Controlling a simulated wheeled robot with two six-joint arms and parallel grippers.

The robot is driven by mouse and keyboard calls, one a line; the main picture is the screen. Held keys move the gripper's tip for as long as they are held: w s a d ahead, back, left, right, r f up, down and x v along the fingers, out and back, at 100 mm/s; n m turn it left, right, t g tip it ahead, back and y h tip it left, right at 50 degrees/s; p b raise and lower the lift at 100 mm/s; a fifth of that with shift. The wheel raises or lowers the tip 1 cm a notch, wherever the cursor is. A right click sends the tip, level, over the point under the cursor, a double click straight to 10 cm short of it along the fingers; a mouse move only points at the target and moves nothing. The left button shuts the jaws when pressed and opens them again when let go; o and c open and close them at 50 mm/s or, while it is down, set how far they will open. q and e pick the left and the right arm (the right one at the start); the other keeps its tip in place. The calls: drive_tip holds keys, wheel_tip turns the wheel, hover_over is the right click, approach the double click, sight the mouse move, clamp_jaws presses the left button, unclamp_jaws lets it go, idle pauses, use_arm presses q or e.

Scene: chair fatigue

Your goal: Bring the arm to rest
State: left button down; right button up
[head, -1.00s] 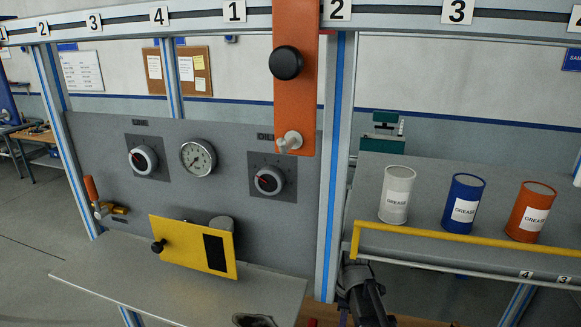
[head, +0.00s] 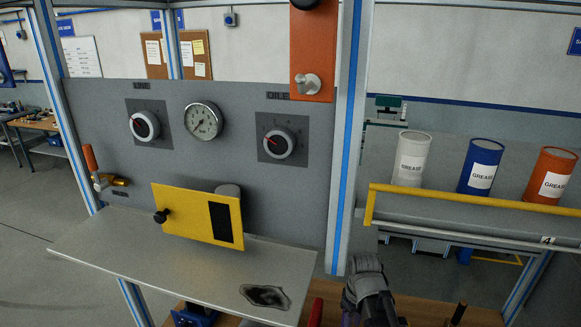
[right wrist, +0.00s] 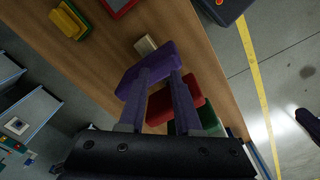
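An orange arm-like plate (head: 312,50) hangs at the top centre of the head view, in front of the blue-striped frame. It bears a silver peg (head: 309,84) near its lower end and a black knob (head: 314,3) cut by the top edge. My right gripper (right wrist: 162,76) shows purple fingers in the right wrist view. They stand apart above a wooden bench (right wrist: 195,60). A purple bar (right wrist: 135,82) crosses at their tips; I cannot tell whether it is touched. In the head view my right wrist (head: 368,290) is at bottom centre, well below the plate. My left gripper is out of view.
The grey panel (head: 90,110) carries dials, a gauge (head: 203,120) and a tilted yellow plate (head: 180,215). A metal shelf (head: 150,265) juts out below. Grease cans (head: 411,158) stand behind a yellow rail (head: 470,199) at right. Red (right wrist: 186,97) and green blocks lie beneath my fingers.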

drive_tip(key=s+a+f+m+b, duration=0.1)
drive_tip(key=s+a+f+b, duration=0.3)
drive_tip(key=f+b, duration=0.3)
drive_tip(key=s+a+f+m+h+b, duration=0.1)
drive_tip(key=s+a+f+m+b, duration=0.1)
drive_tip(key=s+a+f+b, duration=0.3)
drive_tip(key=shift+s+a+f+g+b, duration=0.3)
drive_tip(key=shift+a+f+b, duration=0.6)
drive_tip(key=shift+b, duration=0.05)
